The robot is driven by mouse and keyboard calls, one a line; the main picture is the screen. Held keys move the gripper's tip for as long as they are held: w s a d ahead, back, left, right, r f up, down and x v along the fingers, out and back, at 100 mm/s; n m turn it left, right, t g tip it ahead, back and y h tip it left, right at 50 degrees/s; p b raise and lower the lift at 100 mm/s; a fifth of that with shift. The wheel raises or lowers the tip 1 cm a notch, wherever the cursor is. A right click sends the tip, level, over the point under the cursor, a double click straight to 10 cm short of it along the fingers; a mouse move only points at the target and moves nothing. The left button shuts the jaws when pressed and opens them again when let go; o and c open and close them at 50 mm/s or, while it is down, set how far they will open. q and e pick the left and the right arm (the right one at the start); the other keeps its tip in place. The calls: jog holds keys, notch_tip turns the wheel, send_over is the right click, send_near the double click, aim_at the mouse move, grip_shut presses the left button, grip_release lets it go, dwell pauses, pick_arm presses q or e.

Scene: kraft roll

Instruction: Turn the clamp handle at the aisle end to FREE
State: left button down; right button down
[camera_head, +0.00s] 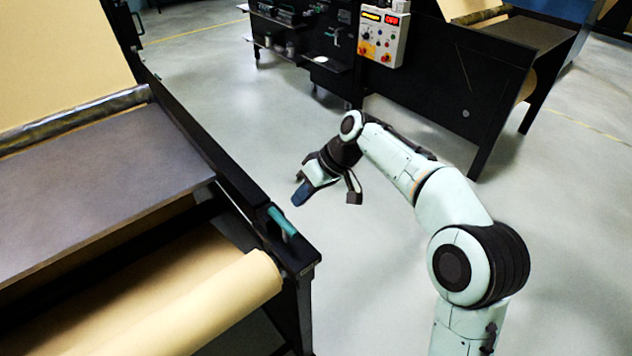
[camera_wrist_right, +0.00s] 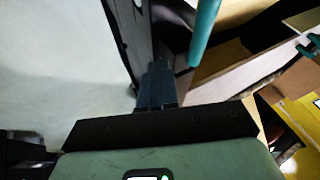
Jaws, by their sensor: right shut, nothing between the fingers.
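The teal clamp handle (camera_head: 282,221) sits on top of the black end frame (camera_head: 297,254) of the near machine, beside the end of the kraft roll (camera_head: 190,305). My right gripper (camera_head: 301,196) is above and beyond the handle in the head view, apart from it. Its blue fingertips are together and hold nothing. In the right wrist view the shut fingers (camera_wrist_right: 157,86) point toward the dark frame, and the teal handle (camera_wrist_right: 205,33) hangs into view just right of them. No FREE marking can be read. My left gripper is not in view.
The near machine's dark table (camera_head: 100,200) fills the left. Another black machine (camera_head: 470,85) stands at the back right, with a control box (camera_head: 384,32) whose red display reads OFF. Open grey floor (camera_head: 240,120) lies between them. A second teal piece (camera_wrist_right: 311,44) shows in the wrist view.

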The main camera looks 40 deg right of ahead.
aim_at(283, 228)
jog(key=shift+s+a+f, duration=0.1)
jog(key=shift+a, duration=0.75)
jog(key=shift+s+a+f, duration=0.1)
jog(key=shift+a, duration=0.7)
jog(key=shift+r, duration=0.15)
jog(key=shift+w+a+n+p, duration=0.1)
jog(key=shift+w+n+p, duration=0.05)
jog(key=shift+n+p, duration=0.15)
